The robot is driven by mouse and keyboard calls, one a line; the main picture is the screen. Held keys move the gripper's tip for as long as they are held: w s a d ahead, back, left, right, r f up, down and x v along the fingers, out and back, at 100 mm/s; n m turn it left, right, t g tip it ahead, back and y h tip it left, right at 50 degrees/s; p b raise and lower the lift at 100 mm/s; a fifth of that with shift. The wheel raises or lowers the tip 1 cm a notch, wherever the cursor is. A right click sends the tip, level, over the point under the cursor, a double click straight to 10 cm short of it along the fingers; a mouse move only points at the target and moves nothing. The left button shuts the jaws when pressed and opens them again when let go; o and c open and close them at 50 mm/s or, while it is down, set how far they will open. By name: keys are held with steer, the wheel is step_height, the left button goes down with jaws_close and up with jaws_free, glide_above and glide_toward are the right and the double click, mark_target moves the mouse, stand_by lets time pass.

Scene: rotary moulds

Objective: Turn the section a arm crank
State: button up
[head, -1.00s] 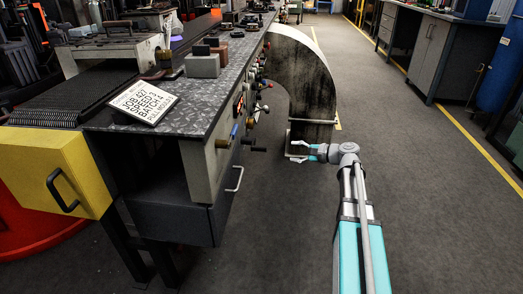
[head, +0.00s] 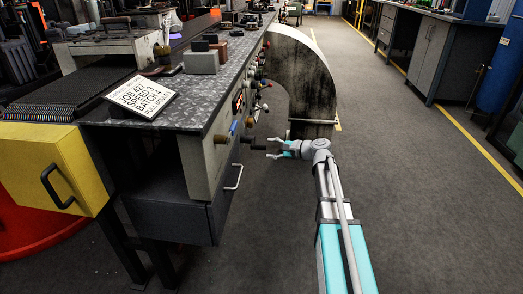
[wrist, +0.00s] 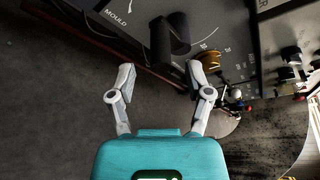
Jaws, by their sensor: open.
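A dark crank with a cylindrical handle (head: 250,147) sticks out from the front panel of the machine. In the wrist view the dark crank (wrist: 169,34) stands ahead of the fingers, at the top, beside the word MOULD. I cannot read a label that names it as the section a arm crank. My gripper (head: 269,149) is open, just to the right of the handle in the head view. Nothing is between the fingers.
The panel also carries a blue handle (head: 233,130) and several coloured knobs further back. A drawer with a metal pull (head: 233,177) sits below. A large curved guard (head: 309,75) rises behind my gripper. The floor (head: 440,210) to the right is clear.

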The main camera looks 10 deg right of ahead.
mark_target(261, 148)
steer(key=shift+b+x, duration=0.4)
steer(key=shift+x, duration=1.8)
jaws_close()
steer(key=shift+d, duration=0.15)
